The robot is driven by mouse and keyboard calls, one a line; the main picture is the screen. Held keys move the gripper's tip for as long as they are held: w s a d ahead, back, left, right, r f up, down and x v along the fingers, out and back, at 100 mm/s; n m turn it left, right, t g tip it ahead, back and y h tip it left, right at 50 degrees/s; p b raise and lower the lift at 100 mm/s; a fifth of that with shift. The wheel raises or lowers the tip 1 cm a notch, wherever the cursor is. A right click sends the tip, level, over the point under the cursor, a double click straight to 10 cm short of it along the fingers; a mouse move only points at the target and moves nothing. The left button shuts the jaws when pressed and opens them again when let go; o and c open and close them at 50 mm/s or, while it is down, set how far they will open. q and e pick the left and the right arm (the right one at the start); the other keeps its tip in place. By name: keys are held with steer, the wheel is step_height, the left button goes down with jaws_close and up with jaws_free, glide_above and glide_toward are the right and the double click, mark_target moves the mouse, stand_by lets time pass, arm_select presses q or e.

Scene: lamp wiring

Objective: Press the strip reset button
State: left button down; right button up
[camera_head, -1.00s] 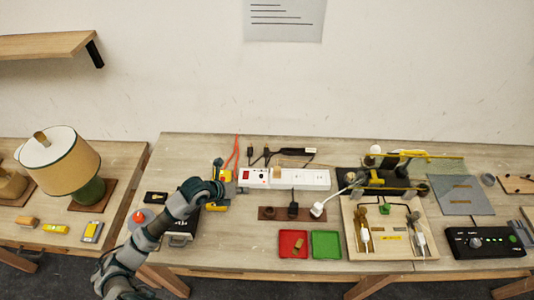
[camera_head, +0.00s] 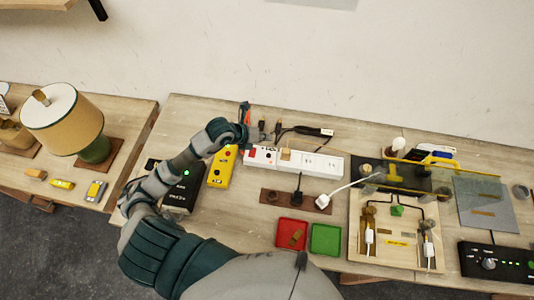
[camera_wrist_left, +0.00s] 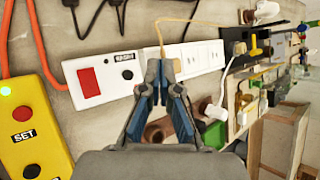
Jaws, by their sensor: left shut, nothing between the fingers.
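The white power strip (camera_head: 323,164) lies on the bench, with its red switch (camera_head: 253,152) at the left end. In the left wrist view the strip (camera_wrist_left: 200,58) has a red rocker switch (camera_wrist_left: 89,82) and a small round black reset button (camera_wrist_left: 127,75) below a label reading RESET. My left gripper (camera_wrist_left: 160,68) is shut and empty, its tips just right of the button in that view. In the head view the left gripper (camera_head: 258,134) is at the strip's left end, by its back edge. Contact with the strip cannot be told. My right gripper is out of view.
A yellow box (camera_head: 221,168) with buttons stands left of the strip, also in the left wrist view (camera_wrist_left: 30,130). Cables and plugs (camera_head: 290,131) lie behind the strip. A brown socket block (camera_head: 285,200), red tray (camera_head: 291,233) and green tray (camera_head: 325,239) lie in front.

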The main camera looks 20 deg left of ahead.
mark_target(267, 155)
arm_select(q)
steer(key=f+b, duration=0.1)
steer(key=f, duration=0.1)
steer(key=d+f+b, duration=0.1)
steer(key=f+b, duration=0.1)
steer(key=shift+d+f, duration=0.2)
steer(key=f+b, duration=0.1)
steer(key=a+f+b, duration=0.1)
steer(key=f, duration=0.1)
steer(key=shift+f+b, duration=0.25)
steer(key=shift+b, duration=0.05)
steer(key=shift+f, duration=0.35)
steer(key=shift+a+f+b, duration=0.1)
steer(key=shift+b, duration=0.2)
steer(key=shift+d, duration=0.4)
steer(key=shift+a, duration=0.1)
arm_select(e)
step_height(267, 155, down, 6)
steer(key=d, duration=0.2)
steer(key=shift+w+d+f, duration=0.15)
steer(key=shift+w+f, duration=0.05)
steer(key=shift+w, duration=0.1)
arm_select(q)
steer(key=shift+a, duration=0.2)
